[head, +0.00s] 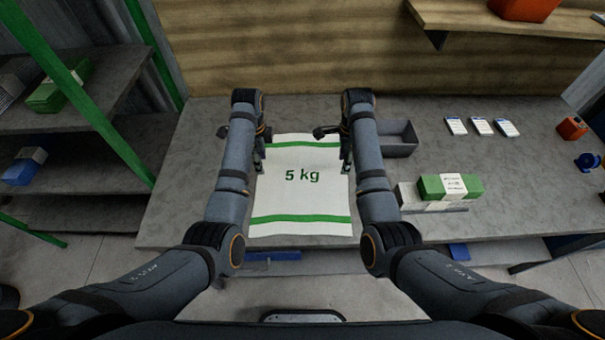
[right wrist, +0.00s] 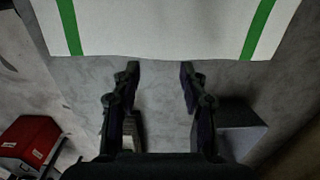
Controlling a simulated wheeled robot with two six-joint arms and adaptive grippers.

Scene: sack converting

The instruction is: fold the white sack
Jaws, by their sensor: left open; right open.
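The white sack (head: 298,190) lies flat and spread out on the grey table in the head view. It has a green band near its far end, another near its near end, and "5 kg" printed between them. My left gripper (head: 260,163) is at the sack's left edge, near the far band. My right gripper (head: 346,165) is at its right edge, mirroring the left. In the right wrist view, the open fingers (right wrist: 160,70) point at the edge of the sack (right wrist: 160,25), with bare table between them. My arms hide parts of both side edges.
A grey open bin (head: 398,145) stands just right of my right arm. Green and white boxes (head: 450,188) lie further right, with several white cards (head: 481,126) behind them. An orange item (head: 572,128) and a blue tape dispenser (head: 587,161) are at the far right. The table left of the sack is clear.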

